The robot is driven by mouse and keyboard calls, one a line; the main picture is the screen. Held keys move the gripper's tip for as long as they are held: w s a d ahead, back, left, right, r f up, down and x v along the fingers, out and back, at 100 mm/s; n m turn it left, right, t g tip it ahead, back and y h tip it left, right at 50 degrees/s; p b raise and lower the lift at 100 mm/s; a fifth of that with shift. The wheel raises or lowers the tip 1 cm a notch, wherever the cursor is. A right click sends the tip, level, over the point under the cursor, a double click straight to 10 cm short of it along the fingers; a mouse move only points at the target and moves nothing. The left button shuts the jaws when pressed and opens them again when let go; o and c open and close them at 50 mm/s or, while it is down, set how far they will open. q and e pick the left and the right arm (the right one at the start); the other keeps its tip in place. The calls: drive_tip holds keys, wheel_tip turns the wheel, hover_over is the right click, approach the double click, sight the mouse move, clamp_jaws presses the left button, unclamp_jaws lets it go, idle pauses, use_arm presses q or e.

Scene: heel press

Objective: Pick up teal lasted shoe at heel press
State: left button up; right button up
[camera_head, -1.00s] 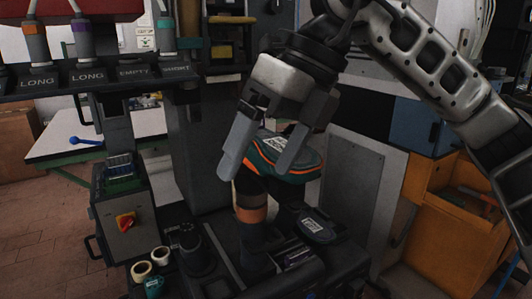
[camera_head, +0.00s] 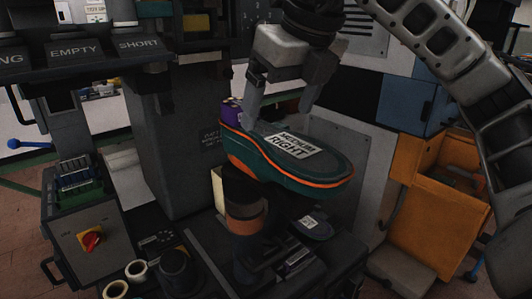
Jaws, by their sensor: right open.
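The teal lasted shoe (camera_head: 285,163) with orange trim sits sole up on top of a dark post with an orange-brown band (camera_head: 245,222). A white label reading MEDIUM RIGHT (camera_head: 292,145) lies on its sole, and a purple part (camera_head: 231,112) shows at its left end. My right gripper (camera_head: 278,112) is over the left half of the shoe, pointing down, with its fingers apart and nothing held between them. The fingertips are close to the shoe; I cannot tell whether they touch it. My left gripper is not in view.
Overhead is a rack with EMPTY and SHORT signs (camera_head: 75,50). A control box with a red knob (camera_head: 90,240) stands at the left. A grey column (camera_head: 185,150) rises behind the post. Tape rolls (camera_head: 135,269) lie at front left. An orange bin (camera_head: 425,220) stands at right.

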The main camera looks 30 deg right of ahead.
sight(270, 133)
drive_tip(key=p+x, duration=0.1)
drive_tip(key=x, duration=0.8)
drive_tip(key=c, duration=1.2)
drive_tip(key=shift+r, duration=0.15)
drive_tip(key=c, duration=0.4)
drive_tip(key=shift+o, duration=0.2)
drive_tip(key=shift+r, duration=0.15)
